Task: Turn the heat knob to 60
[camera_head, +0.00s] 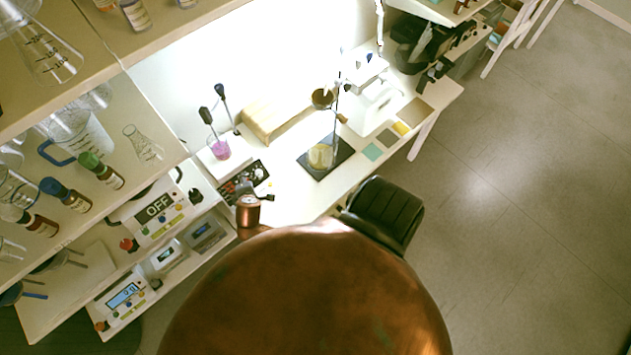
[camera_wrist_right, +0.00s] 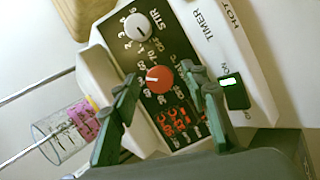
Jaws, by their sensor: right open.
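The heat knob is a red round knob with a white pointer line (camera_wrist_right: 159,79) on the black panel of a white hot plate (camera_wrist_right: 235,50). A white knob marked STIR (camera_wrist_right: 137,27) sits above it. Red lit digits (camera_wrist_right: 176,122) show below, too blurred to read surely. My right gripper (camera_wrist_right: 166,82) is open, with one finger on each side of the red knob; whether either touches it cannot be told. In the head view the hot plate (camera_head: 207,165) stands on the bench, its panel (camera_head: 240,182) partly covered. My left gripper is not seen.
A beaker with pink liquid (camera_wrist_right: 84,119) stands on the hot plate, left of my fingers. Shelves with bottles and glassware fill the left.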

